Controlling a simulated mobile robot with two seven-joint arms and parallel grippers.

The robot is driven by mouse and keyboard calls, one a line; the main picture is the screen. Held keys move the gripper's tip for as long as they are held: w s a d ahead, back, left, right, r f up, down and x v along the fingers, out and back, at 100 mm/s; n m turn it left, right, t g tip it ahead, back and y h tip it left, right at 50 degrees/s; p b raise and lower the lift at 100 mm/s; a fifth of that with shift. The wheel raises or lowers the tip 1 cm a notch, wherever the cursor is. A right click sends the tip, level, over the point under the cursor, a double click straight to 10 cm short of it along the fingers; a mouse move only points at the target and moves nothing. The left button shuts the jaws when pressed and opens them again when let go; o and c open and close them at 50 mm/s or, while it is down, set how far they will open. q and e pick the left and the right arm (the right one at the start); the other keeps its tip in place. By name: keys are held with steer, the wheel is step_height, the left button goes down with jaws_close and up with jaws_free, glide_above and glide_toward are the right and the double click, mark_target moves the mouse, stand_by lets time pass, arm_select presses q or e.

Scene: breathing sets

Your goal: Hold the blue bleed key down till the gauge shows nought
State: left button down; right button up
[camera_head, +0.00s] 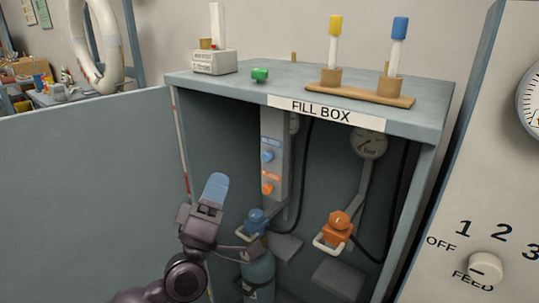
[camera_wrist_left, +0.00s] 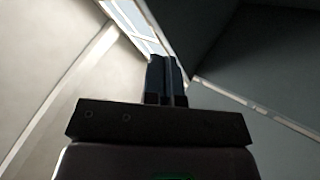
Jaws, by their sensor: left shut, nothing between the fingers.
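The blue bleed key (camera_head: 267,156) sits on a grey upright panel (camera_head: 275,130) inside the fill box (camera_head: 310,87), above a similar orange key (camera_head: 268,189). My left gripper (camera_head: 216,187) is shut and empty, left of and lower than the blue key, at the box's open front and apart from the key. In the left wrist view its fingers (camera_wrist_left: 166,77) are together, and no key can be made out. A round gauge (camera_head: 369,143) hangs at the box's right; its reading is too small to tell. Another gauge (camera_head: 294,123) is mostly hidden behind the panel. My right gripper is not in view.
Below are a blue valve knob (camera_head: 256,220) on a blue cylinder (camera_head: 258,275) and an orange valve knob (camera_head: 337,226). Dark hoses hang inside. A grey door (camera_head: 85,190) stands to the left. A dial panel (camera_head: 485,190) stands right. Small items stand on the box top.

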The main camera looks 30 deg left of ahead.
mark_target(267, 157)
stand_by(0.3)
arm_select(q)
steer(key=w, duration=0.8)
steer(key=shift+w+d, duration=0.35)
steer(key=shift+w, duration=0.05)
steer(key=shift+w, duration=0.1)
stand_by(1.9)
steer(key=shift+w, duration=0.35)
steer(key=shift+w+d, duration=0.1)
steer(key=shift+w, duration=0.45)
stand_by(3.6)
